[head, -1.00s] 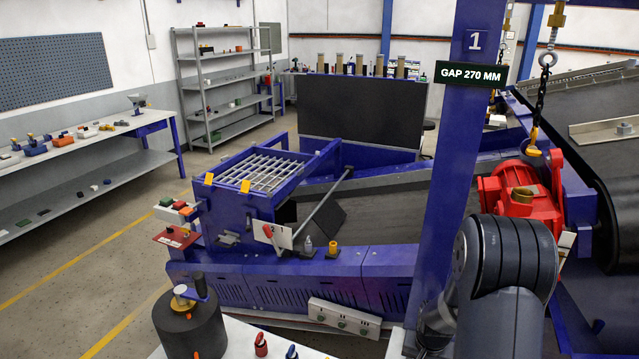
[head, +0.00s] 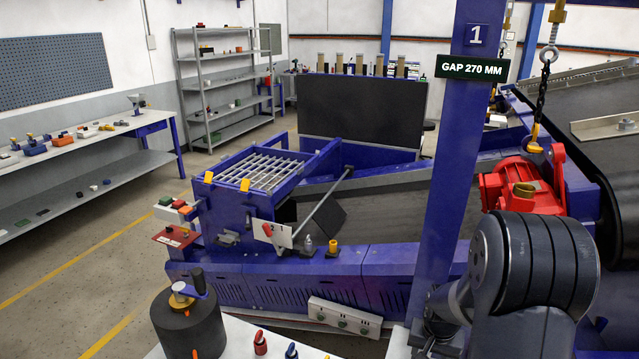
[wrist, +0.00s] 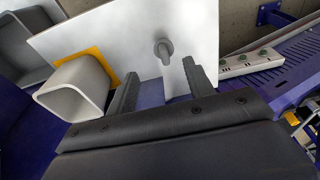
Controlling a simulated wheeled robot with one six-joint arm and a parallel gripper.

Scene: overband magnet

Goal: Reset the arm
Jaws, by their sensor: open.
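My arm's dark grey links (head: 525,270) fill the lower right of the head view, in front of the blue post. The gripper itself is hidden in that view. In the wrist view my gripper (wrist: 158,85) shows two dark fingers set well apart, open, with nothing held between them. Beyond the fingers is a pale flat plate (wrist: 105,35) with a grey knob-like peg (wrist: 163,48) on it. A light grey square-mouthed container (wrist: 75,92) with a yellow plate behind it lies left of the fingers.
A blue post (head: 455,150) with a "GAP 270 MM" sign (head: 472,68) stands near my arm. A red motor (head: 520,190) and a hanging hook (head: 537,135) are close behind it. A black cylinder (head: 188,325) stands on the white table at lower left. The floor at left is clear.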

